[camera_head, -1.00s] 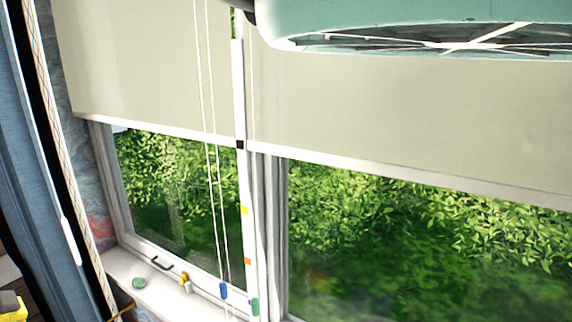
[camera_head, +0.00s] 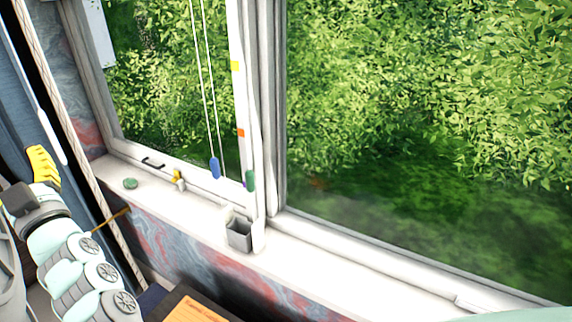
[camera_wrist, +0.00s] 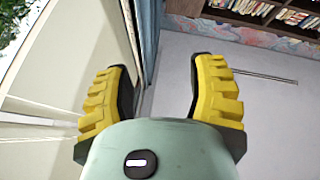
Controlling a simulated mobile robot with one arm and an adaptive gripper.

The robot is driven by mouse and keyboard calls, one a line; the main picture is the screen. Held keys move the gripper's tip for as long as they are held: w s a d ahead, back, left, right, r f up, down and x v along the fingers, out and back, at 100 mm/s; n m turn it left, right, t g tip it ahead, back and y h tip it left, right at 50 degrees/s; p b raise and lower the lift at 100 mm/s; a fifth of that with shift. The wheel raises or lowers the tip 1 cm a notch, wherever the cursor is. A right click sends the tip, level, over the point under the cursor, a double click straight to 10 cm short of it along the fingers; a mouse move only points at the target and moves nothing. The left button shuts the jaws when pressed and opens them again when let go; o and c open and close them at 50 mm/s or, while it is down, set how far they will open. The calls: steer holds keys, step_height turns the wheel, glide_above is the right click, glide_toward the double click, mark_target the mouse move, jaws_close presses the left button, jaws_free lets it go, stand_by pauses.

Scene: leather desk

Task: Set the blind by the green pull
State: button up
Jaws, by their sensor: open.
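The green pull (camera_head: 250,180) hangs low beside a white upright strip (camera_head: 238,100) with coloured marks, including yellow and orange. A blue pull (camera_head: 215,168) hangs just left of it on thin white cords (camera_head: 207,90). The blind is out of the head view; a pale panel at the left of the wrist view may be part of it. My gripper (camera_head: 42,166) is at the far left of the head view, well apart from the pulls. The wrist view shows my gripper (camera_wrist: 160,92) open, its yellow fingers wide apart with nothing between them.
The white sill (camera_head: 330,270) holds a grey square cup (camera_head: 239,234) below the green pull, a small yellow item (camera_head: 178,178) and a green disc (camera_head: 130,183).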

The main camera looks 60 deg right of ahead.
steer(key=d+f+m+g+h+b, duration=0.3)
steer(key=d+f+h+b, duration=0.25)
steer(key=d+f, duration=0.25)
steer(key=m+g+h+b, duration=1.1)
steer(key=m+g+b, duration=0.25)
steer(key=g, duration=0.25)
glide_toward(248, 182)
steer(key=p+x, duration=0.4)
steer(key=x, duration=0.4)
steer(key=shift+w+d+r, duration=0.1)
steer(key=shift+d, duration=0.25)
steer(key=shift+p+x, duration=0.3)
steer(key=shift+x, duration=1)
steer(key=shift+c, duration=0.3)
